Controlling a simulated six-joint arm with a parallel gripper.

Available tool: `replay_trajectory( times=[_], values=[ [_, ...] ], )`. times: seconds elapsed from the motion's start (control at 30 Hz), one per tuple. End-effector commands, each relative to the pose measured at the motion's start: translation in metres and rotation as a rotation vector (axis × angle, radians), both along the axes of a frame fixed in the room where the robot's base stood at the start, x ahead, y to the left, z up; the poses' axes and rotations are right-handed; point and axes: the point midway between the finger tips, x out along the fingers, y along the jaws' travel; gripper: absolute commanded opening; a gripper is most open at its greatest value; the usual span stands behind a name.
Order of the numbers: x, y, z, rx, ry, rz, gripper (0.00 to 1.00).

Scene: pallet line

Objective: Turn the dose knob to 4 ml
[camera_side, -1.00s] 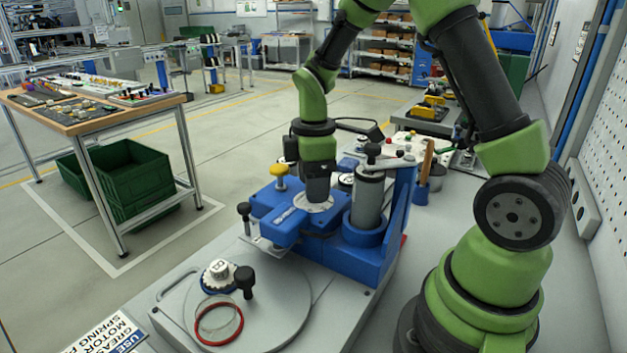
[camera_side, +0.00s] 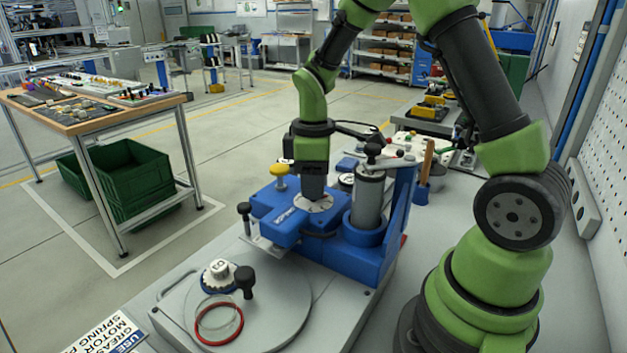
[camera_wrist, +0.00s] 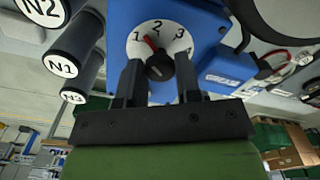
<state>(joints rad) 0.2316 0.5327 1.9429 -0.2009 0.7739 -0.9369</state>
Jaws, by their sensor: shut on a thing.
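The dose knob (camera_wrist: 159,67) is a small black knob with a red pointer, in the middle of a white dial (camera_wrist: 137,47) numbered 1 to 4. The dial is on a blue machine body (camera_wrist: 118,22). The pointer lies between 1 and 2. My gripper (camera_wrist: 158,70) has one finger on each side of the knob and is shut on it. In the side view my gripper (camera_side: 314,193) points down onto the white dial (camera_side: 325,205) on the blue machine (camera_side: 270,208), and hides the knob.
A grey cylinder (camera_side: 368,200) stands in the blue machine, right of my gripper. A yellow knob (camera_side: 279,170) and a black-topped post (camera_side: 244,210) stand to the left. A round plate (camera_side: 285,305) in front holds a white cap and rings. The wrist view shows black cylinders labelled N1 (camera_wrist: 75,50) and N2.

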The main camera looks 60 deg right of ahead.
Motion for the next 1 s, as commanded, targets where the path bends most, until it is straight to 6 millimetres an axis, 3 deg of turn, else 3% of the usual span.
replay_trajectory(
  times=[0.2, 0.23, 0.33, 0.67, 1.0],
  values=[
    [0.000, 0.000, 0.001, 0.000, 0.000, 0.000, 0.08],
    [0.000, 0.000, 0.001, 0.000, 0.000, 0.000, 0.36],
    [0.000, 0.000, 0.000, 0.000, 0.000, 0.001, 0.57],
    [0.000, 0.000, 0.004, 0.000, -0.001, 0.002, 0.57],
    [0.001, 0.000, 0.065, -0.003, -0.007, 0.001, 0.57]
  ],
)
